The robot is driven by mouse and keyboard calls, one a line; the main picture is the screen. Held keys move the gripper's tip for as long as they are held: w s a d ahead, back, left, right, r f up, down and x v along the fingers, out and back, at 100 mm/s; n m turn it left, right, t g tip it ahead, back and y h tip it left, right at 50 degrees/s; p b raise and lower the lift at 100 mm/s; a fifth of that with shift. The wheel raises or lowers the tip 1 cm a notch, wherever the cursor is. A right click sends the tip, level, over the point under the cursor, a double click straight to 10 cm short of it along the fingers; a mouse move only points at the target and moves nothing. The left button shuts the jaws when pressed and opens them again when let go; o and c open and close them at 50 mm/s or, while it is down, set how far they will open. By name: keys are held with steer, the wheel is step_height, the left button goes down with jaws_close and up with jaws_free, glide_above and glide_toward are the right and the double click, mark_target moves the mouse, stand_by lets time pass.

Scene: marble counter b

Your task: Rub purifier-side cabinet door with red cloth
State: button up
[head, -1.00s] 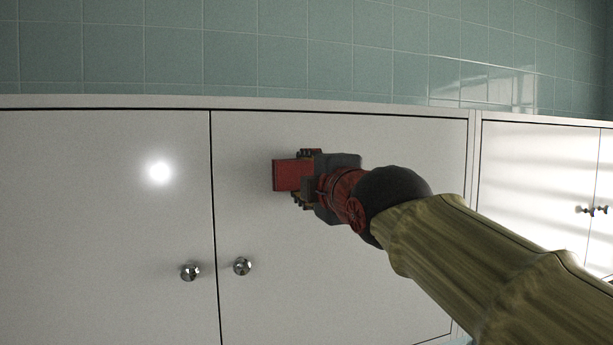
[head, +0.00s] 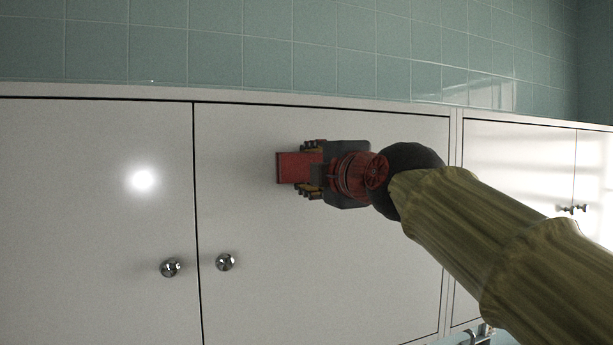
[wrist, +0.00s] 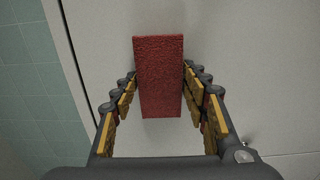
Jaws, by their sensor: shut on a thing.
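The red cloth (head: 293,167) is a flat, block-like red piece held in my gripper (head: 311,168). In the wrist view the cloth (wrist: 160,78) lies between the two yellow-padded fingers of my gripper (wrist: 160,95), which are shut on it. The cloth is in front of the upper part of a white cabinet door (head: 260,215); I cannot tell whether it touches the surface. That door has a round metal knob (head: 225,261) at its lower left. My gripper and arm hide part of the door's right side. No purifier shows in view.
Another white door (head: 90,210) with a round knob (head: 171,267) is on the left. A further cabinet (head: 515,165) with two dark handles stands at the right. Green tiled wall (head: 300,50) runs above the cabinets.

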mark_target(291, 168)
steer(key=d+b, duration=0.1)
steer(key=b, duration=0.1)
steer(key=w+d+b, duration=0.1)
steer(key=d+b, duration=0.1)
steer(key=shift+w+d+f+b, duration=0.1)
steer(key=shift+d+b, duration=0.05)
steer(key=shift+b, duration=0.25)
steer(key=shift+b, duration=0.35)
steer(key=shift+s+a+p, duration=0.35)
steer(key=shift+a, duration=0.8)
steer(key=shift+s+a+p, duration=0.3)
steer(key=shift+a, duration=0.9)
steer(key=shift+s+a+p, duration=0.35)
steer(key=shift+a, duration=0.8)
steer(key=shift+d, duration=0.1)
